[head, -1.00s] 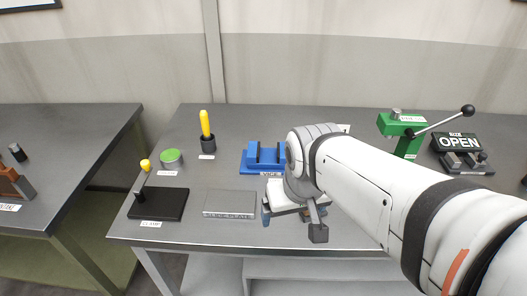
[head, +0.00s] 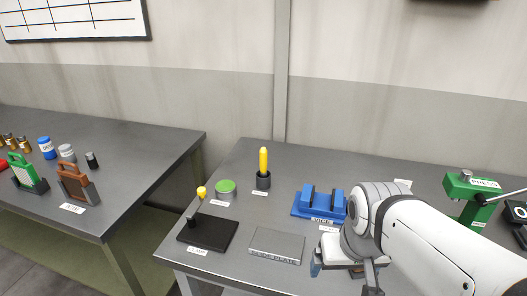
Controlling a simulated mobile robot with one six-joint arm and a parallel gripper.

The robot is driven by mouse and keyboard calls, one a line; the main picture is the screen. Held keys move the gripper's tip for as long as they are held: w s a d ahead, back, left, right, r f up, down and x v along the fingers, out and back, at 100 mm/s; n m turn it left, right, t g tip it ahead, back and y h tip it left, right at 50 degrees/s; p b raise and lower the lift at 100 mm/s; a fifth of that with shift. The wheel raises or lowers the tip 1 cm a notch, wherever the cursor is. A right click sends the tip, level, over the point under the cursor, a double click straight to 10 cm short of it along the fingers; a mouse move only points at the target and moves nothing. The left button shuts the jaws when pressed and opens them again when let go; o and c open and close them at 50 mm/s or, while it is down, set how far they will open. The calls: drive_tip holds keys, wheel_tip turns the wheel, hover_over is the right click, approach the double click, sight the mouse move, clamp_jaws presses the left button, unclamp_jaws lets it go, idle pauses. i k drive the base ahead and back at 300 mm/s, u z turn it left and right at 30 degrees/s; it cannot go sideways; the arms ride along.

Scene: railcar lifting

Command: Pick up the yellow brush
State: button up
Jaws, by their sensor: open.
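The yellow brush (head: 263,161) stands upright on the table in the head view, its lower end in a dark round holder (head: 263,181). A label lies in front of it. My gripper (head: 345,270) is at the lower right, past the front of the blue vise, well apart from the brush. It is open, and my white arm hides part of it. I see nothing between its fingers.
The blue vise (head: 318,202) stands between my gripper and the brush. A green-topped tin (head: 225,190), a black clamp base with yellow knob (head: 208,234) and a grey plate (head: 277,245) are nearby. A green press (head: 472,196) is at right. Another table (head: 130,150) is at left.

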sight(262, 152)
drive_tip(key=z, duration=2.15)
drive_tip(key=k, duration=1.1)
drive_tip(key=u, duration=1.55)
drive_tip(key=i, duration=1)
drive_tip(key=u, duration=0.05)
